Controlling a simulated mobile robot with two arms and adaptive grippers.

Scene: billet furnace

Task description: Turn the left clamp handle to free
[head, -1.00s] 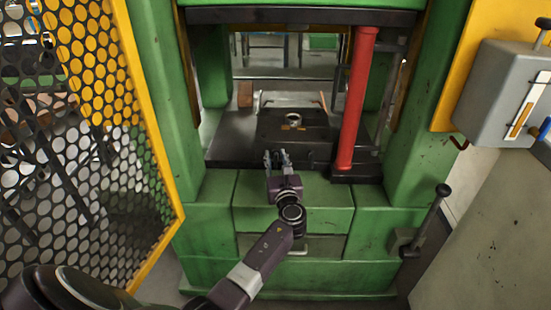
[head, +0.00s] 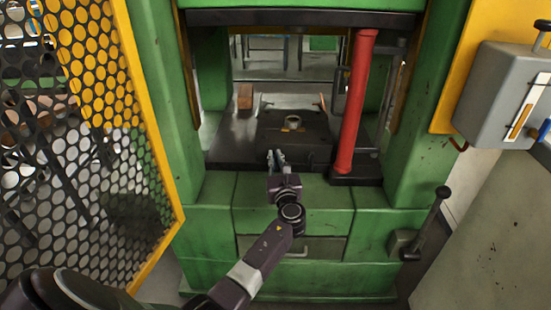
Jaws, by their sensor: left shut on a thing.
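My left gripper (head: 277,158) is at the front left of the dark die block (head: 304,137) on the press bed. Its fingers are close together, shut on the left clamp handle at the block's front edge. The fingers and wrist hide nearly all of the handle, so its angle cannot be told. A metal ring (head: 292,121) sits on top of the die block. My right gripper is not in view.
A red post (head: 356,105) stands upright on the bed's right side. A yellow mesh guard (head: 150,130) is on the left, a black-knobbed lever (head: 433,215) at front right, and a grey box (head: 500,95) on the right.

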